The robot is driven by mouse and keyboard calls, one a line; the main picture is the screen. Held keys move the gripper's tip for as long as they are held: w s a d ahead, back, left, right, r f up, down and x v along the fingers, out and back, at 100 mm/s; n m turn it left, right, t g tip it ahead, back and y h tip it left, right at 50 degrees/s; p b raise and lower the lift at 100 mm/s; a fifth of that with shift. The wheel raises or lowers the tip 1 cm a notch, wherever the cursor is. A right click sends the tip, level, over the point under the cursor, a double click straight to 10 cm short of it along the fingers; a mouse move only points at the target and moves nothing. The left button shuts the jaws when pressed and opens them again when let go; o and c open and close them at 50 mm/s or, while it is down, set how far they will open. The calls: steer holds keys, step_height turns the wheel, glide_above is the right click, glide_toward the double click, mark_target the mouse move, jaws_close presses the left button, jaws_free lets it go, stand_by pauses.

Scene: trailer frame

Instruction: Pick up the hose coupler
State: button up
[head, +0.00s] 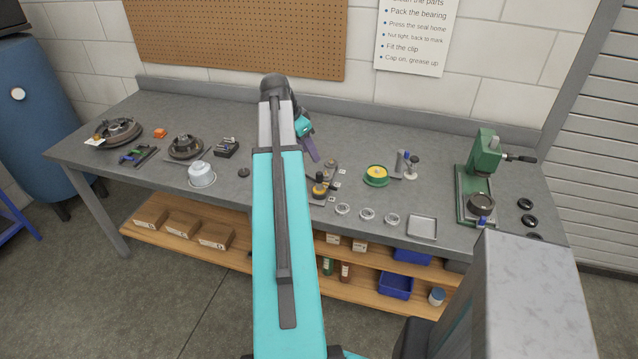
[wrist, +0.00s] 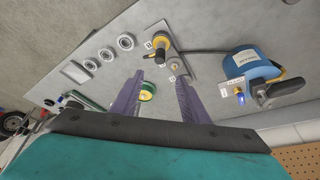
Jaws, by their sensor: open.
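My gripper (head: 310,152) hangs over the middle of the grey bench, partly hidden by my arm in the head view. In the wrist view its two purple fingers (wrist: 159,77) are apart, with nothing held between them. The fitting also shows in the head view (head: 319,188). It looks like the hose coupler, but I cannot be sure. The fingers do not touch it.
The blue unit (wrist: 248,66) sits right in the wrist view. A green and yellow tin (head: 376,175) stands right of the fitting. Several metal rings (head: 367,214) lie near the front edge. A green press (head: 482,170) stands at the right, a white pot (head: 201,175) at the left.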

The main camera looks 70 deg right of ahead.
mark_target(320, 173)
steer(key=shift+p+x, duration=1)
steer(key=shift+x, duration=2.55)
steer(key=shift+f, duration=0.15)
steer(key=shift+p+x, duration=1.25)
steer(key=shift+x, duration=0.05)
steer(key=shift+p+x, duration=0.4)
steer(key=shift+x, duration=0.8)
steer(key=shift+a, duration=0.15)
jaws_close()
